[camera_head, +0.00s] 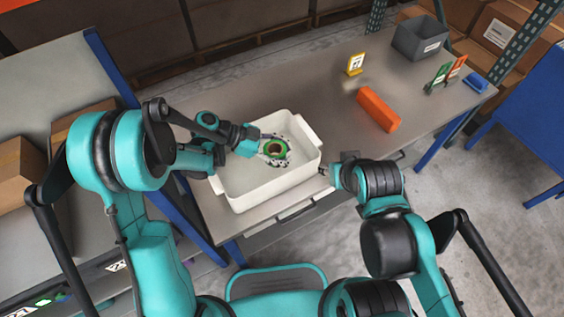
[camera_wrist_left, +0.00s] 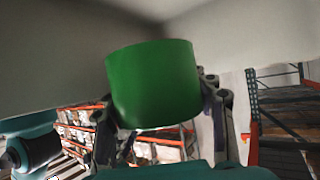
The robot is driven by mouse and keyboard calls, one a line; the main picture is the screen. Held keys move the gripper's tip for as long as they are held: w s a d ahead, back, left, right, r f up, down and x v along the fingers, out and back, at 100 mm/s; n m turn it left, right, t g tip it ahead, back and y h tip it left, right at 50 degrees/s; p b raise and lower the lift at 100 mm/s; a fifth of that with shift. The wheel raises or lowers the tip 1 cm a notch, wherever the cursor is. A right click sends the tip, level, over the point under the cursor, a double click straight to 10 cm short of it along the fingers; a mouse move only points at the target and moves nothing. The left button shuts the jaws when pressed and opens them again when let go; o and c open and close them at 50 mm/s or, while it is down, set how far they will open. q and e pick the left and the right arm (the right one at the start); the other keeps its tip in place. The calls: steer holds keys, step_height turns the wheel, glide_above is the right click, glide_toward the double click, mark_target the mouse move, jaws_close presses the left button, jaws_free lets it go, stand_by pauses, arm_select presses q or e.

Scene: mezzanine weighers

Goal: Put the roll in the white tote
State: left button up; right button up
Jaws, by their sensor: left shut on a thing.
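The roll (camera_head: 276,149) is green with a brownish, round core. My left gripper (camera_head: 272,152) is shut on it, with dark fingers on both sides. In the left wrist view the green roll (camera_wrist_left: 153,82) fills the middle, between the gripper's fingers (camera_wrist_left: 160,105). The white tote (camera_head: 246,205) is an open box at the table's front left. In the head view the roll appears over the tote's inside, near its back right; its height above the tote floor is unclear. My right gripper (camera_head: 328,173) is beside the tote's right end; its jaws are too small to read.
On the grey table (camera_head: 345,140) an orange block (camera_head: 378,109) lies right of the tote. A yellow sign (camera_head: 355,64), a grey bin (camera_head: 420,38), green and orange cards (camera_head: 446,73) and a blue item (camera_head: 475,83) stand farther back. Bare tabletop shows behind the tote.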

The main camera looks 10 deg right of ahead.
arm_select(q)
steer(key=shift+w+f, duration=0.1)
steer(key=shift+f, duration=0.75)
step_height(320, 180, down, 2)
steer(key=shift+f+b, duration=0.25)
steer(key=shift+b, duration=0.6)
steer(key=shift+f, duration=0.25)
steer(key=shift+f+b, duration=0.6)
steer(key=shift+b, duration=0.05)
steer(key=o, duration=1.4)
steer(key=shift+c, duration=0.2)
